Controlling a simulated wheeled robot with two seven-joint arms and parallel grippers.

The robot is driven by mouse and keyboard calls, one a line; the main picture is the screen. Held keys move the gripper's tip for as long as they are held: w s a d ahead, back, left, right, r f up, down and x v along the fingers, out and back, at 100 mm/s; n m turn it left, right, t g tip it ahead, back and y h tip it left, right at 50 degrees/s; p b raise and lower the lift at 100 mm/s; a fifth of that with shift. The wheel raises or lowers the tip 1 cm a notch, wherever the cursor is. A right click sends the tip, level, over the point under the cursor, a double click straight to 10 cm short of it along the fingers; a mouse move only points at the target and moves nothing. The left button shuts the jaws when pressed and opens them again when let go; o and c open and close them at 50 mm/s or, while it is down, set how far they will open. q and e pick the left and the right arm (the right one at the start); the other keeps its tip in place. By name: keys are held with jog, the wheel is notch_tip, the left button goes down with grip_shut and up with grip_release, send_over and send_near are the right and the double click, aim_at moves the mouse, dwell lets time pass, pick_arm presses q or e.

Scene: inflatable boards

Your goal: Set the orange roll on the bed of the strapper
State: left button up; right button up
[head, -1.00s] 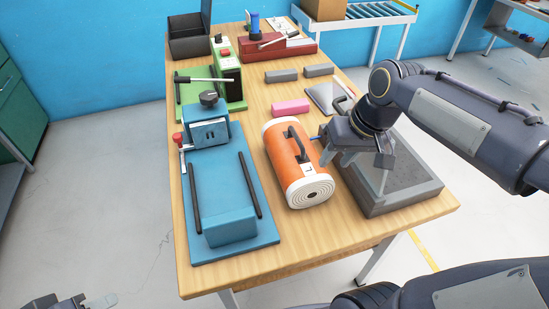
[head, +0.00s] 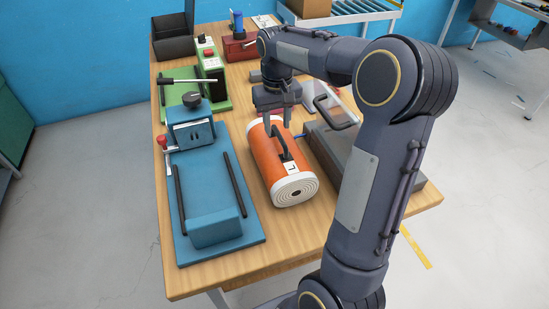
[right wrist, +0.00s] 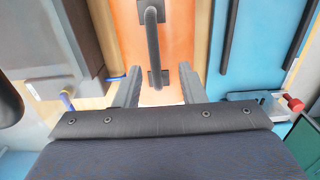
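The orange roll (head: 263,155), with white ends and a black handle (head: 281,143) on top, lies on the wooden table. My right gripper (head: 277,124) is open and empty above the roll's far part. In the right wrist view, the open fingers (right wrist: 158,88) point at the roll (right wrist: 187,40), with its black handle (right wrist: 152,45) between their lines, apart from the pads. The blue machine, seemingly the strapper, stands left of the roll; its flat blue bed (head: 210,185) is empty between two black rails. My left gripper is not in view.
A grey box-like block (head: 325,150) with a black handle stands close right of the roll. A green machine (head: 208,88), a red machine (head: 238,48) and a black bin (head: 172,38) stand farther back. Bare table (head: 300,235) lies in front of the roll.

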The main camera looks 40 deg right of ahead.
aim_at(280, 134)
jog(key=f, duration=0.5)
jog(key=shift+s+d+f, duration=0.25)
jog(key=shift+f, duration=0.1)
grip_shut()
dwell(1.1)
